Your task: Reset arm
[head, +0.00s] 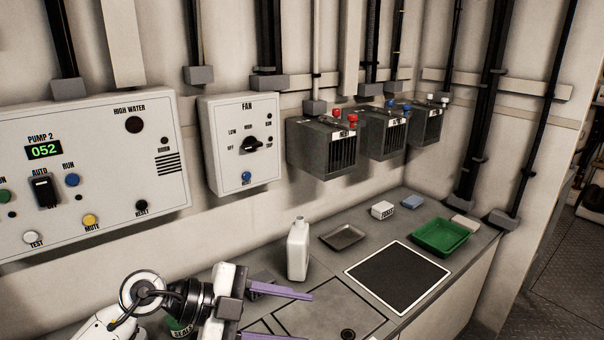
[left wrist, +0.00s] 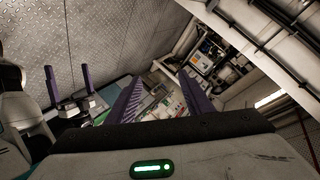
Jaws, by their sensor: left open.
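My left gripper (head: 302,317) reaches in from the lower left in the head view, above the worktop. Its two purple fingers are spread apart with nothing between them. The same fingers of my left gripper (left wrist: 160,95) show wide apart in the left wrist view, with the room behind them. My right gripper (left wrist: 67,80) shows at the left of the left wrist view, its purple fingers apart and nothing seen between them. It is not in the head view.
A white bottle (head: 298,250) stands close beyond the left gripper. The worktop also holds a dark tray (head: 343,236), a black mat (head: 398,277), a green tray (head: 440,236) and a white box (head: 382,210). The pump panel (head: 95,165) and fan panel (head: 240,143) are on the wall.

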